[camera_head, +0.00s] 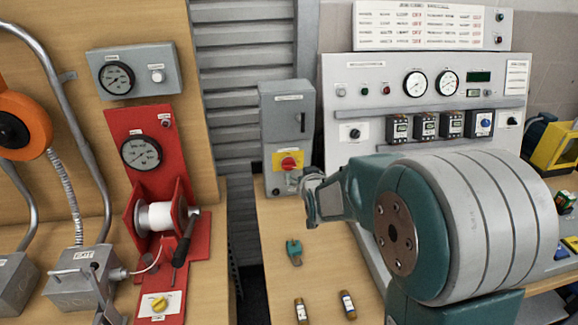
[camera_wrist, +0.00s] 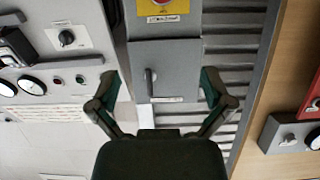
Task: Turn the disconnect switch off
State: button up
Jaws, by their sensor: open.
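A grey switch box (camera_head: 287,112) is mounted in the middle of the head view. A red rotary knob (camera_head: 289,163) on a yellow plate is on its lower front. A dark handle (camera_head: 303,122) is on the box's right side. My gripper (camera_head: 311,196) is just below and right of the knob, apart from it as far as I can tell. In the wrist view, which is upside down, my gripper (camera_wrist: 161,82) is open and empty, its fingers spread on either side of the box's handle (camera_wrist: 150,82).
A large grey panel (camera_head: 355,78) with gauges and switches stands right of the box. A red stand with a white spool (camera_head: 155,216) is at left. A green-handled item (camera_head: 294,252) and two small cylinders (camera_head: 301,311) lie on the wooden bench (camera_head: 275,285). Grey slats are behind.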

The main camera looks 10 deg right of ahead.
aim_at(290, 167)
jog(key=w+f+t, duration=0.4)
jog(key=w+f, duration=0.3)
jog(key=f, duration=0.3)
jog(key=w, duration=1.1)
jog(key=shift+a, duration=0.3)
jog(key=shift+r, duration=0.1)
jog(key=c, duration=1.1)
